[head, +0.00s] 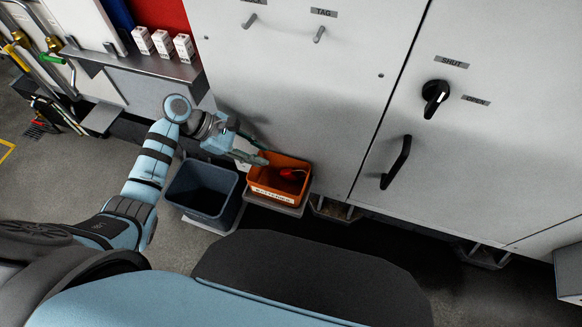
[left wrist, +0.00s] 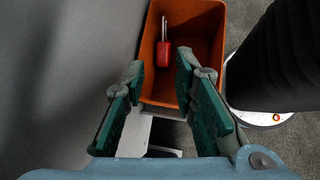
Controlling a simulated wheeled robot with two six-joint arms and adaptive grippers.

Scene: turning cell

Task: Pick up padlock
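The red padlock (left wrist: 163,55) with a metal shackle lies inside the orange bin (left wrist: 209,12), seen in the left wrist view. In the head view the padlock (head: 291,174) is a small red shape in the same orange bin (head: 273,193), which carries a label on its front. My left gripper (left wrist: 161,75) is open and empty, its two fingers apart, with the padlock showing between and beyond the fingertips. In the head view the left gripper (head: 262,155) is at the bin's upper left edge. My right gripper is not in view.
A dark grey bin (head: 203,193) stands left of the orange one. The white cabinet (head: 290,85) rises behind, with a black handle (head: 396,162) and a rotary switch (head: 435,95) at right. A metal shelf (head: 150,62) with small white boxes is at upper left.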

